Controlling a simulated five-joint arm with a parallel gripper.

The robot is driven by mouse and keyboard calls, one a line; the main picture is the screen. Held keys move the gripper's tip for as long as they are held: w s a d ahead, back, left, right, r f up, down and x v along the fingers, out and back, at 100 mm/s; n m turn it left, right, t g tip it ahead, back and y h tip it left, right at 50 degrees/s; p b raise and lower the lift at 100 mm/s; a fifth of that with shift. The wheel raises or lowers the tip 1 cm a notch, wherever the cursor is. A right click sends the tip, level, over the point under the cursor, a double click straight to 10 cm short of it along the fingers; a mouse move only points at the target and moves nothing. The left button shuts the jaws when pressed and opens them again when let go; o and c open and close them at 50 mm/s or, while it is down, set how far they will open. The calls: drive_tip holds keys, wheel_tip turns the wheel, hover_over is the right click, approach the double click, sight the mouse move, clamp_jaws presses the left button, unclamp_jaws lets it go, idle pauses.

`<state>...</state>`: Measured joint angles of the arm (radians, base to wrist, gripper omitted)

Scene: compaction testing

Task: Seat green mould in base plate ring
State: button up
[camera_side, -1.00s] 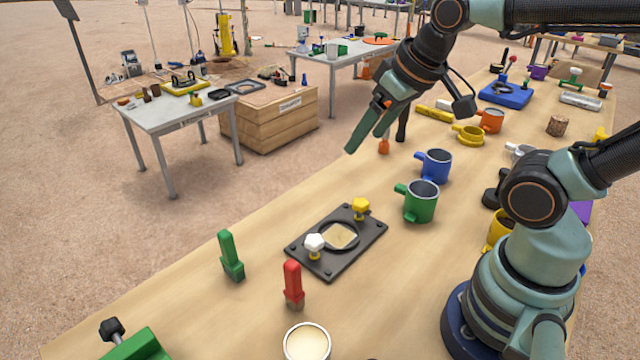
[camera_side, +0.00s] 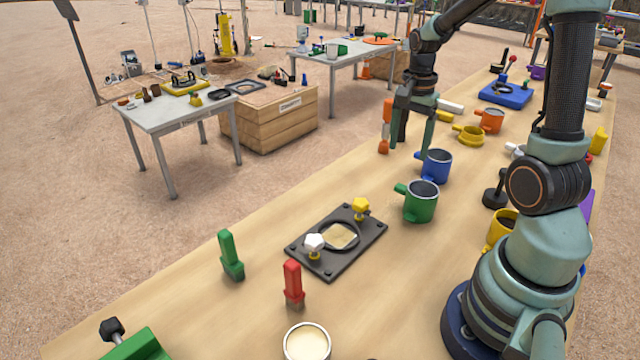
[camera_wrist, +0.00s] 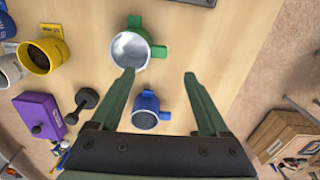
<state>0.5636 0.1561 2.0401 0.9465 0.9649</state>
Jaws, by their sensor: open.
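The green mould (camera_side: 420,203) is an open cup with a side handle, standing upright on the table. It also shows in the wrist view (camera_wrist: 131,49) near the top. The black base plate (camera_side: 365,239) lies flat to its left, with a round ring (camera_side: 338,236) at its middle and a white and a yellow knob beside the ring. My gripper (camera_side: 410,150) points down, open and empty, above and behind the green mould, near the blue mould (camera_side: 435,164). In the wrist view, the left fingertip of my gripper (camera_wrist: 158,74) appears beside the green mould's lower edge.
A green-handled tool (camera_side: 231,254), a red-handled tool (camera_side: 293,283) and a cream-filled container (camera_side: 307,341) are in front of the plate. An orange mould (camera_side: 490,120) and yellow mould (camera_side: 468,135) stand farther back. The table between plate and green mould is clear.

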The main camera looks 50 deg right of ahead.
sight(402, 187)
drive_tip(key=f, duration=1.1)
drive_tip(key=shift+s+a+f, duration=0.1)
drive_tip(key=shift+s, duration=0.1)
clamp_jaws()
idle(1.1)
